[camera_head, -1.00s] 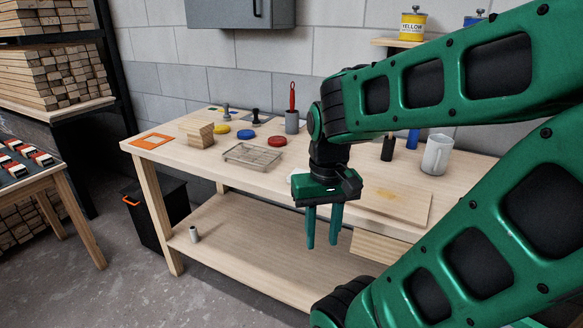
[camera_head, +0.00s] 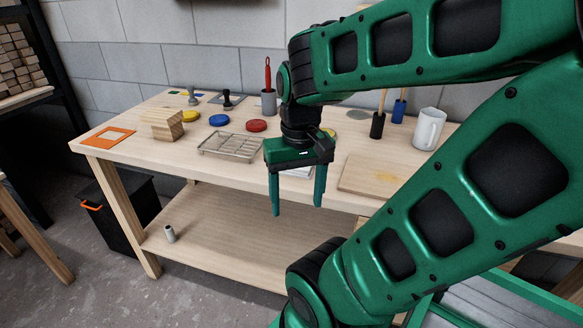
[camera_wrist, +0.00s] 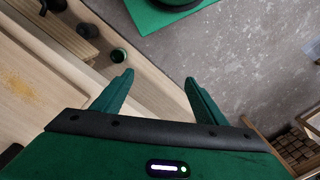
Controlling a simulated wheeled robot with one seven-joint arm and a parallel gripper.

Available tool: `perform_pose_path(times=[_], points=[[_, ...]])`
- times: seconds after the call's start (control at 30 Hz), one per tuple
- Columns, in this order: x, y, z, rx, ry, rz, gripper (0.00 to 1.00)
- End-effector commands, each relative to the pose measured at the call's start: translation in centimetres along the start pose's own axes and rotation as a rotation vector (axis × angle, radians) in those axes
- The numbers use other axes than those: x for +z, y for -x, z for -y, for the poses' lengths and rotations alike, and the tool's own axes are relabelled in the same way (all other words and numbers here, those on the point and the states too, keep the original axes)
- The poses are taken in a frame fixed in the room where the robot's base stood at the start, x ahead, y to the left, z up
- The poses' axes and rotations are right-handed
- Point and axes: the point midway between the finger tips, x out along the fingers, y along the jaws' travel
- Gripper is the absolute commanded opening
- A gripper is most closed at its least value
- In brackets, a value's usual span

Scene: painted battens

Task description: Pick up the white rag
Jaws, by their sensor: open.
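My gripper (camera_head: 297,207) is open and empty, pointing down in front of the bench's front edge. In the wrist view its two fingers (camera_wrist: 159,78) stand apart with nothing between them, over the grey floor and the bench edge. A small white patch (camera_head: 298,172) shows on the bench top just behind my gripper, mostly hidden by it. I cannot tell whether it is the white rag. No other white cloth is plain in either view.
A small cylinder (camera_head: 170,233) stands on the lower shelf. A black bin (camera_head: 118,215) stands at left.

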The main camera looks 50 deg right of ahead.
Motion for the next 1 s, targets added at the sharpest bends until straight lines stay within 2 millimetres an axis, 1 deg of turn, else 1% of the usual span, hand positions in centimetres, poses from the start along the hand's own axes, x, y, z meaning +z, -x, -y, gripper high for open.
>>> perform_pose_path(times=[0.03, 0.07, 0.1, 0.17, 0.2, 0.23, 0.3, 0.4, 0.5, 0.6, 0.7, 0.77, 1.0], points=[[-1.0, 0.6, -0.1, 0.000, -0.031, -0.001, 0.79], [-1.9, 1.0, -0.3, 0.000, -0.057, -0.001, 0.86], [-3.2, 1.6, -0.5, 0.000, -0.096, -0.001, 0.96], [-5.4, 2.7, -0.8, 0.000, -0.162, -0.001, 0.96], [-7.0, 3.5, -1.2, 0.000, -0.212, -0.003, 0.96], [-8.3, 4.0, -1.5, -0.001, -0.248, -0.003, 0.96], [-11.1, 5.1, -2.3, 0.000, -0.333, -0.004, 0.96], [-14.6, 6.3, -3.7, 0.002, -0.439, -0.005, 0.96], [-17.3, 7.0, -5.1, 0.004, -0.522, -0.008, 0.96], [-18.9, 7.5, -6.0, 0.005, -0.573, -0.009, 0.96], [-19.7, 7.2, -6.4, 0.006, -0.597, -0.008, 0.96], [-19.8, 6.6, -6.5, 0.006, -0.601, -0.007, 0.96], [-19.8, 3.1, -6.4, 0.006, -0.600, -0.007, 0.96]])
